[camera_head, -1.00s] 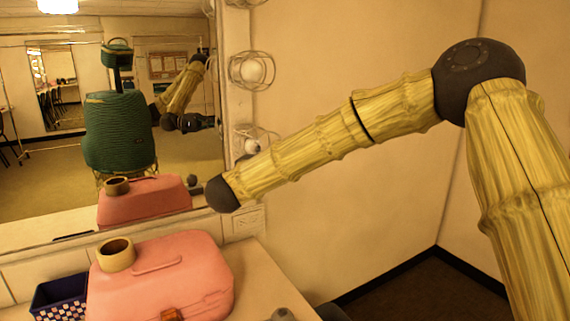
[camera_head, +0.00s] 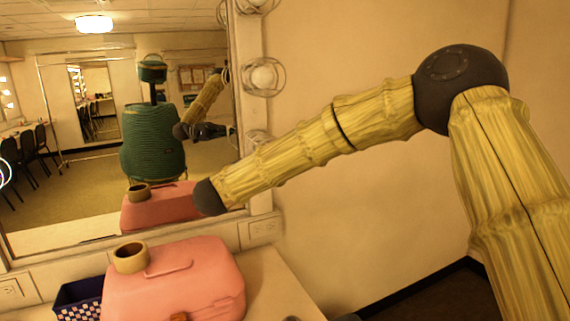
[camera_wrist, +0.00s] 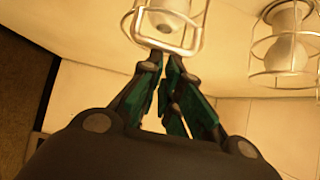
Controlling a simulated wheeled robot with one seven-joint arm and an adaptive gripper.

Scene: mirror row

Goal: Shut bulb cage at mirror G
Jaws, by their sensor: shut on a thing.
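In the wrist view my gripper (camera_wrist: 168,62) has its two dark fingers with green pads close together at the lower rim of a wire bulb cage (camera_wrist: 198,40). The jaws are closed on that cage's wire. A pale bulb (camera_wrist: 168,14) shows inside the cage, which is cut off by the top edge. Whether the cage is fully shut cannot be told. In the head view wire cages stand on the right frame of the mirror (camera_head: 60,185): one around a round bulb (camera_head: 263,77), another lower, partly behind my arm. No letter shows. My gripper is hidden there, apart from its reflection.
A second caged bulb (camera_wrist: 287,45) is right of my gripper in the wrist view. On the counter (camera_head: 275,285) stand a pink case (camera_head: 190,283), a tan roll (camera_head: 131,258) on it, and a blue checkered bin (camera_head: 78,300). The wall to the right is bare.

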